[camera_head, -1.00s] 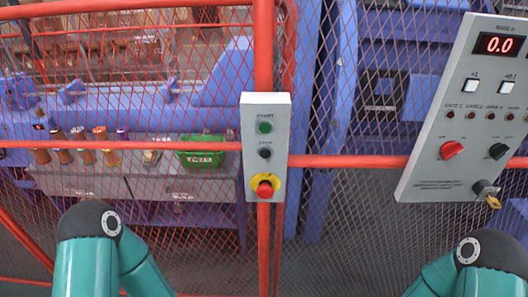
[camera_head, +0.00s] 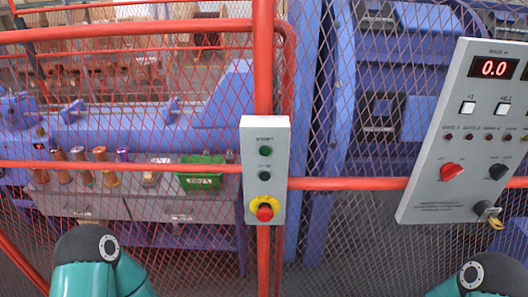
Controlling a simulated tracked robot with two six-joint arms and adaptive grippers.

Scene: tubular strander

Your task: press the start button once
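The green start button (camera_head: 267,153) is at the top of a narrow white control box (camera_head: 254,188) mounted on a red fence post. Below it are a dark stop button (camera_head: 264,175) and a red emergency button (camera_head: 265,212) on a yellow ring. Nothing touches the box. Teal links of my two arms show at the bottom left and bottom right. Neither gripper is in view.
A larger grey panel (camera_head: 440,202) with a red "0.0" display (camera_head: 494,68), knobs and a key stands at the right. Red fence rails (camera_head: 340,184) and wire mesh close off the blue machine behind. A green bin (camera_head: 200,172) and several spools sit behind the mesh.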

